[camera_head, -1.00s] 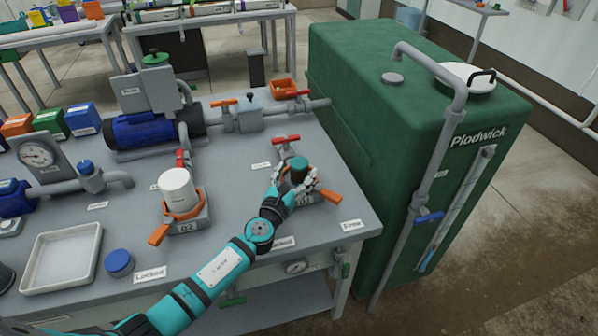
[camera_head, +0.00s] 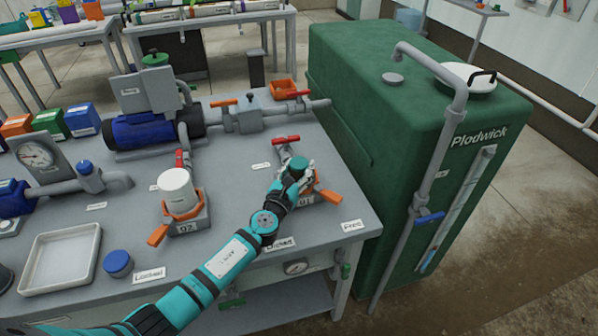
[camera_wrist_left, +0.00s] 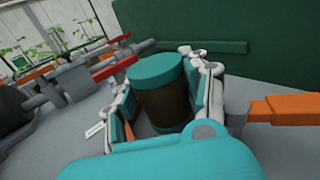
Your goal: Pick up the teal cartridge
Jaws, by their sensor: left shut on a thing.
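The teal cartridge (camera_head: 299,165) stands at the right-hand station, marked 01, on the bench. Its teal cap and dark brown body show large between the fingers in the left wrist view (camera_wrist_left: 158,88). My left gripper (camera_head: 297,176) is shut on the cartridge, with one finger on each side; it also shows in the left wrist view (camera_wrist_left: 163,100). The cartridge looks upright. Its lower end is hidden by the gripper, so I cannot tell whether it still sits in the holder. My right gripper is not in view.
An orange lever (camera_head: 327,195) sticks out right of the station. A red-handled valve (camera_head: 286,140) stands behind it. A white cartridge (camera_head: 178,190) stands in station 02 to the left. A tall green tank (camera_head: 390,120) borders the bench on the right. A grey tray (camera_head: 60,262) lies front left.

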